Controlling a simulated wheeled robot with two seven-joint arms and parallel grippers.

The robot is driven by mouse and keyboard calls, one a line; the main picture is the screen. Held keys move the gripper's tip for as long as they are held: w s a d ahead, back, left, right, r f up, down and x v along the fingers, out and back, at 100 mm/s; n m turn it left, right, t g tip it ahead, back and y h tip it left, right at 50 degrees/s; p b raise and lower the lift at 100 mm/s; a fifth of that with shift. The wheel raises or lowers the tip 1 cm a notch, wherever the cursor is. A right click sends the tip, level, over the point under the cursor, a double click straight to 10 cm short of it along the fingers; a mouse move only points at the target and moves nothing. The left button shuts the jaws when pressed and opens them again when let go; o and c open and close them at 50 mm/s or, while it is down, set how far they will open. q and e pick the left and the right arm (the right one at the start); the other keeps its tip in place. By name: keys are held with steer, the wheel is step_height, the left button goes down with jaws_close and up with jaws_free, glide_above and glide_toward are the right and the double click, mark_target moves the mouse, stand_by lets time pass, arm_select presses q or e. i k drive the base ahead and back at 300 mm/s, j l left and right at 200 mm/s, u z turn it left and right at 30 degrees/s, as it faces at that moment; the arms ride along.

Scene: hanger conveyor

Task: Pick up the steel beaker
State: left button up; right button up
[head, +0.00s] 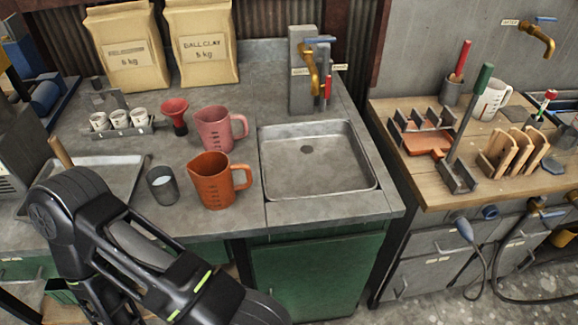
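A small dark grey steel beaker (162,190) stands upright on the grey counter, left of the orange measuring jug (213,188). Its mouth faces up and something pale shows inside. One of my black arms crosses the lower left of the head view, in front of the counter and just below the beaker. No gripper fingers show, so neither gripper can be placed relative to the beaker.
A pink jug (214,132) and a red funnel-like cup (174,114) stand behind the beaker. A shallow metal tray (128,190) lies to its left, a rack of small white cups (124,127) behind. A sink (318,180) is at right. Clay bags (202,45) stand at the back.

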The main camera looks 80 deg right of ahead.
mark_target(161, 179)
steer(key=i+j, duration=0.15)
steer(key=i, duration=0.3)
steer(key=z, duration=3.05)
